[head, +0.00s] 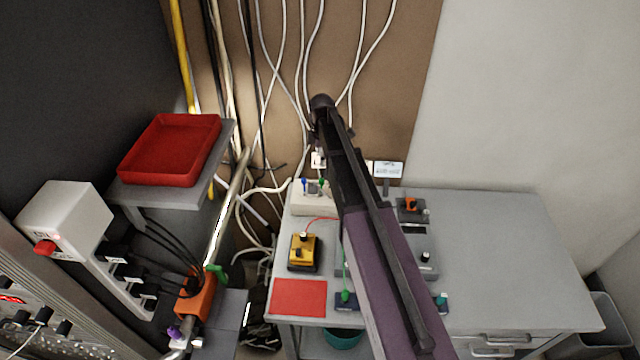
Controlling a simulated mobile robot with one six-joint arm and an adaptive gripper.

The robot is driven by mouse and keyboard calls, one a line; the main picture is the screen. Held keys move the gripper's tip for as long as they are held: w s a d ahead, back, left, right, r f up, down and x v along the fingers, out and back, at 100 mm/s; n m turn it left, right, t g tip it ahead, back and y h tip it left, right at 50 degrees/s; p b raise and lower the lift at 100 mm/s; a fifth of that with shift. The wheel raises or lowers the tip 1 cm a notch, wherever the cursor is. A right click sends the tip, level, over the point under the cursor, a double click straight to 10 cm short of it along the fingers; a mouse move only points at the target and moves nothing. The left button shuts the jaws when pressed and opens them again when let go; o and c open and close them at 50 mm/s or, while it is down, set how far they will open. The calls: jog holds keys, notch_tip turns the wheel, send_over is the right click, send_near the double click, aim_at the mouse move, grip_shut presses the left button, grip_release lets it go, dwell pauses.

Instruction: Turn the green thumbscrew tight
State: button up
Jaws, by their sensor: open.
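Small green parts show in several places, and I cannot tell for sure which is the green thumbscrew. One small green knob (322,182) stands on a pale box (313,203) at the back left of the grey bench, beside a blue knob (304,185). A larger green handle-like part (216,272) sits on an orange fitting (194,297) on the pipe at left. My gripper (318,152) points down from the arm's far end, over the back of the bench near the pale box. It is open, but its fingers are small and partly hidden by my arm.
My arm crosses the bench and hides part of a grey device (427,262). A yellow box (304,252), red mat (298,297) and blue block with green plug (345,297) lie left. A red tray (170,150) sits on a shelf. The bench's right side (510,250) is clear.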

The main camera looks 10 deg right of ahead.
aim_at(321, 180)
jog(key=shift+f+b, duration=4.65)
jog(key=shift+f, duration=0.3)
jog(key=shift+a, duration=0.1)
grip_shut()
